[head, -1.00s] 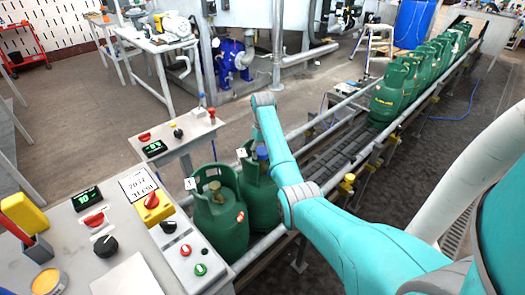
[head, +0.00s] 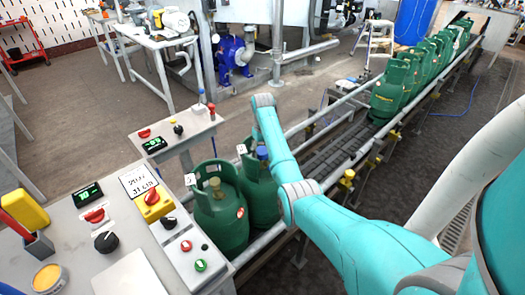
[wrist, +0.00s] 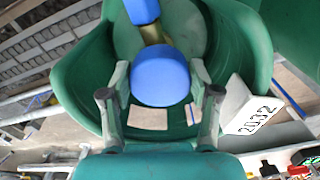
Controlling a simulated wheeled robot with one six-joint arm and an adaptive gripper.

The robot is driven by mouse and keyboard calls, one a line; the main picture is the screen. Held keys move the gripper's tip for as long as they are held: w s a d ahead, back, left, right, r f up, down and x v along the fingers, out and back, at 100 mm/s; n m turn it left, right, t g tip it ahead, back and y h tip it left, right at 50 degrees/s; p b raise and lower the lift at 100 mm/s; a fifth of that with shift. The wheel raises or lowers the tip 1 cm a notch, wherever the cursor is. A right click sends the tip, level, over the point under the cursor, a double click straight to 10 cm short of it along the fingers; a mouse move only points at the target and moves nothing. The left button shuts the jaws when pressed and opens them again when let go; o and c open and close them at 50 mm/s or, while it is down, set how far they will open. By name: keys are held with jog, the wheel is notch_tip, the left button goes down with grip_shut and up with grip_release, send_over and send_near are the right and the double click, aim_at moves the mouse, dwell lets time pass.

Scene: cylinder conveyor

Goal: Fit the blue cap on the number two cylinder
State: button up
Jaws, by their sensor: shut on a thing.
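The blue cap (wrist: 160,78) sits between the two fingertips of my gripper (wrist: 160,84) in the wrist view, and the gripper is shut on it. Just beyond it are a brass valve (wrist: 152,34) and another blue part (wrist: 142,10), inside the green collar of a cylinder (wrist: 82,75). I cannot tell whether the cap touches the valve. A white tag reading about 2032 (wrist: 254,115) shows at the right. In the head view my arm hides the gripper and part of the right near cylinder (head: 258,205); a blue part (head: 262,153) shows at its top.
Another green cylinder (head: 220,222) stands close on the left, with a white tag (head: 190,179). A control console (head: 75,235) borders the near left. Several cylinders (head: 388,95) stand farther up the conveyor (head: 335,145), whose middle stretch is empty.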

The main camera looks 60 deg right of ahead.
aim_at(263, 151)
jog(key=shift+f, duration=0.1)
jog(key=o, duration=1)
jog(key=shift+r, duration=3.75)
